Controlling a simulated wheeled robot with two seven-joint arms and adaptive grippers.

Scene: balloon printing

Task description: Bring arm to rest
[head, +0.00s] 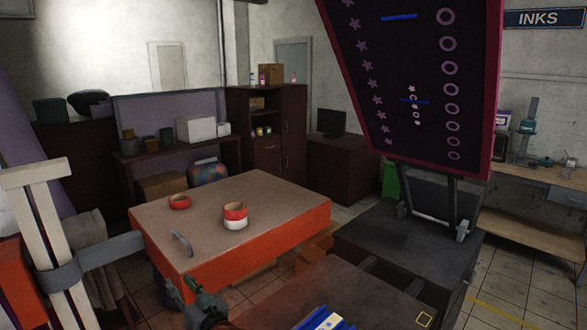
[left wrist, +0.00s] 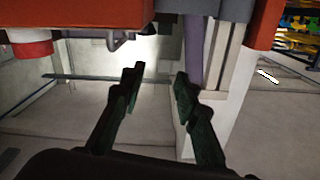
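My left gripper (head: 181,287) shows at the bottom of the head view, in front of the near edge of the orange-sided table (head: 300,232). In the left wrist view its two dark green fingers (left wrist: 160,78) stand apart with nothing between them, so it is open and empty. That view looks upside down, with the orange table edge (left wrist: 100,13) along the top. My right gripper is not in view.
Tape rolls (head: 235,214) (head: 179,202) and a curved metal handle (head: 182,243) are on the table. A raised dark printing screen (head: 425,60) stands right, above a dark press base (head: 400,245). A pale post with a grey clamp (head: 65,277) stands left.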

